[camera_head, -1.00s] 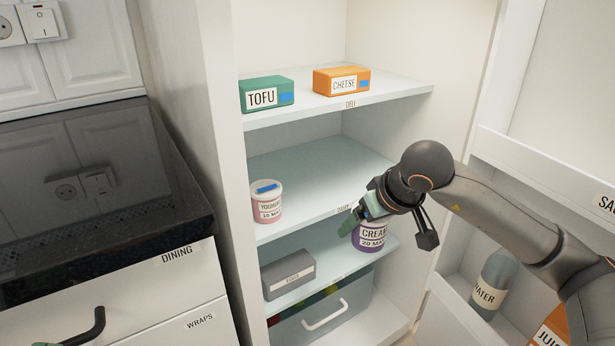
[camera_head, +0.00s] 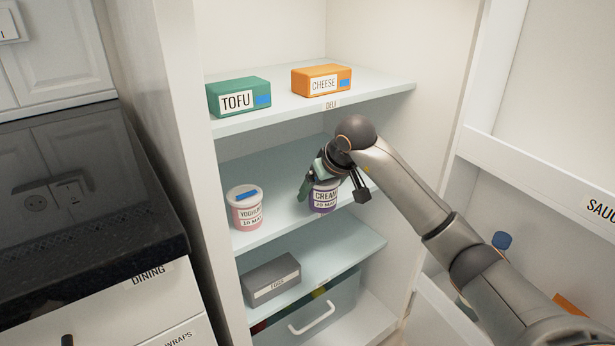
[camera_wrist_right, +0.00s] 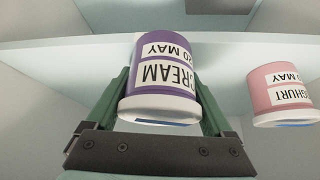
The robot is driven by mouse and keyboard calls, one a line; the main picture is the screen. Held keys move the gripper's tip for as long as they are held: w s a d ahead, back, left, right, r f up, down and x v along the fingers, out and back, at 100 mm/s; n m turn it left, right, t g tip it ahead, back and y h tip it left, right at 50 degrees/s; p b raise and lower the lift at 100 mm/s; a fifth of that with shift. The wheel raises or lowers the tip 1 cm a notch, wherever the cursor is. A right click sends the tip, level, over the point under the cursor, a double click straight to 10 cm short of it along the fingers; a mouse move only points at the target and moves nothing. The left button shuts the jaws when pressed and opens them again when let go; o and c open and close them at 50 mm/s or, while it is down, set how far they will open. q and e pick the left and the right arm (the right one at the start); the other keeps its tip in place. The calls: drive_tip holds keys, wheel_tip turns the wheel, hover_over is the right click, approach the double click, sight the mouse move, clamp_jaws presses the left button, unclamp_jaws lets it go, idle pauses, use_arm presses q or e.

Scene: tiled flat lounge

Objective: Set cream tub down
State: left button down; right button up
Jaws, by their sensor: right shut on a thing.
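The cream tub (camera_head: 325,196) is purple with a white label reading CREAM and 20 MAY. My right gripper (camera_head: 328,186) is shut on it, at the middle shelf (camera_head: 290,222) of the open fridge, right of the pink yoghurt tub (camera_head: 246,208). In the right wrist view the cream tub (camera_wrist_right: 165,75) sits between the two green fingers of my right gripper (camera_wrist_right: 160,95), and the yoghurt tub (camera_wrist_right: 282,90) shows to its right. I cannot tell whether the cream tub's base touches the shelf. My left gripper is not in view.
Above are a green tofu box (camera_head: 239,97) and an orange cheese box (camera_head: 321,80) on the deli shelf. Below are a grey box (camera_head: 271,279) and a drawer (camera_head: 315,315) with a white handle. The open door (camera_head: 540,165) stands at the right. Shelf room lies between the two tubs.

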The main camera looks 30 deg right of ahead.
drive_tip(key=shift+w+d, duration=0.1)
drive_tip(key=shift+w, duration=1.15)
drive_tip(key=w, duration=0.3)
drive_tip(key=shift+w, duration=0.1)
drive_tip(key=shift+f+b, duration=0.4)
drive_tip(key=shift+b, duration=0.4)
drive_tip(key=shift+d, duration=0.1)
drive_tip(key=shift+r, duration=0.1)
drive_tip(key=o, duration=1.3)
drive_tip(key=shift+f, duration=0.2)
drive_tip(key=shift+o, duration=0.2)
